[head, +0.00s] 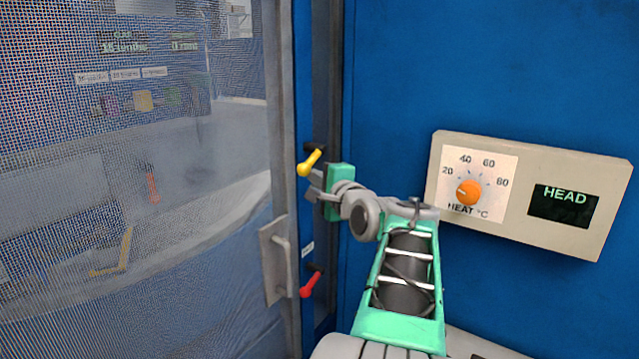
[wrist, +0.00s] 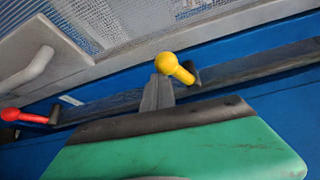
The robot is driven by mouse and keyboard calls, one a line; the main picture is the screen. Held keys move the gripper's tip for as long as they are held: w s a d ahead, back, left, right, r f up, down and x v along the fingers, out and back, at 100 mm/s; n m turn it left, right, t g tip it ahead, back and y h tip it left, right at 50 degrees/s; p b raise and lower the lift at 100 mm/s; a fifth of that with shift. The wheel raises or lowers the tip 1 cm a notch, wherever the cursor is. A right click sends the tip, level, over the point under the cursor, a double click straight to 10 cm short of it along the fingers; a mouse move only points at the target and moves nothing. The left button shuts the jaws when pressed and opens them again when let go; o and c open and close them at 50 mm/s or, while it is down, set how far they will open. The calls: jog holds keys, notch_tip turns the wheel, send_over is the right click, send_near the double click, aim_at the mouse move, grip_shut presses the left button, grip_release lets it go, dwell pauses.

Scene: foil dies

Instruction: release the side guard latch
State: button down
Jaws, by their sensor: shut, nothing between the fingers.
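A yellow-knobbed lever (head: 310,162) sits on the blue post beside the mesh guard (head: 235,150) in the head view. A red-knobbed lever (head: 311,284) sits lower on the same post. My gripper (head: 312,186) is shut and empty, its fingertips close to the yellow lever and just below it. In the wrist view the yellow lever (wrist: 172,66) is right at the tips of my gripper (wrist: 160,82); I cannot tell whether they touch. The red lever (wrist: 14,114) is at the left there. Neither view shows a readable label telling which lever is the side guard latch.
A grey handle (head: 277,262) is on the mesh guard's frame, left of the red lever.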

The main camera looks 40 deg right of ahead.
jog(key=shift+a+r, duration=0.4)
jog(key=shift+r, duration=0.3)
jog(key=shift+a+r, duration=0.1)
jog(key=shift+r, duration=0.35)
notch_tip(320, 180, down, 6)
jog(key=d+b, duration=0.2)
jog(key=b, duration=0.2)
jog(key=s+r, duration=0.5)
jog(key=s, duration=0.4)
jog(key=shift+d+r, duration=0.2)
jog(key=shift+r, duration=0.05)
jog(key=shift+s, duration=0.15)
